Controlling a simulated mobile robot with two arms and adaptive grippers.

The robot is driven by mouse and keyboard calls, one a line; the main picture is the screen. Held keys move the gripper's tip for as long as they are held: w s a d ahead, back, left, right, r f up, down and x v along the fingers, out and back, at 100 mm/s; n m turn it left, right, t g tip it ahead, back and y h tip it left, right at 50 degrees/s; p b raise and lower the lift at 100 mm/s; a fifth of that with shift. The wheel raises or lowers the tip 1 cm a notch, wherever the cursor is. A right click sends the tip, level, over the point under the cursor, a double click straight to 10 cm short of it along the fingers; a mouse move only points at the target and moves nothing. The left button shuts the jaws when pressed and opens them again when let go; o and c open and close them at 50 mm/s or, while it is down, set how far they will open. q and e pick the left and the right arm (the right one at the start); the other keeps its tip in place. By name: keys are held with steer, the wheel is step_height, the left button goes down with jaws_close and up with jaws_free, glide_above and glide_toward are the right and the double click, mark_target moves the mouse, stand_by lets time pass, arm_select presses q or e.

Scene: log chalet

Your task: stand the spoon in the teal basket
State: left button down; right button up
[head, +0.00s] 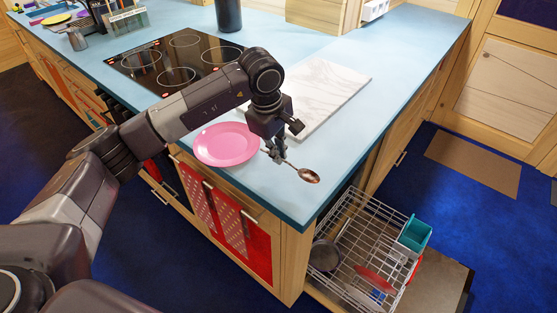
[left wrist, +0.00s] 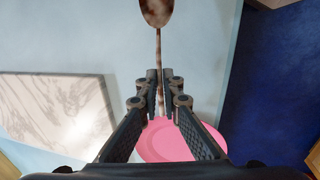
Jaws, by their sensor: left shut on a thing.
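A brown, coppery spoon (head: 309,175) is at the near corner of the blue counter, beside the pink plate. My left gripper (head: 278,156) comes down over it and is shut on its handle, with the bowl sticking out to the right. In the left wrist view the spoon (left wrist: 157,14) runs up from between the fingertips (left wrist: 160,95), bowl at the top. I cannot tell whether the spoon still touches the counter. The teal basket (head: 415,234) sits at the right side of the pulled-out dishwasher rack, below the counter. My right gripper is not in view.
The pink plate (head: 226,144) lies just left of the gripper, and a white marble board (head: 330,92) lies behind it. The wire rack (head: 350,240) holds a dark pan (head: 324,255) and a red item (head: 374,279). A black cooktop (head: 170,60) is farther back. The counter right of the board is clear.

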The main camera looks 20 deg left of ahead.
mark_target(280, 170)
arm_select(q)
steer(key=x, duration=0.3)
steer(key=shift+s+a+f+p, duration=0.1)
steer(key=shift+s+f+p, duration=0.1)
steer(key=shift+s+p, duration=0.15)
steer(key=shift+f, duration=0.1)
steer(key=shift+f+b, duration=0.15)
steer(key=shift+b, duration=0.2)
steer(key=c, duration=2.1)
jaws_free()
steer(key=shift+r, duration=0.2)
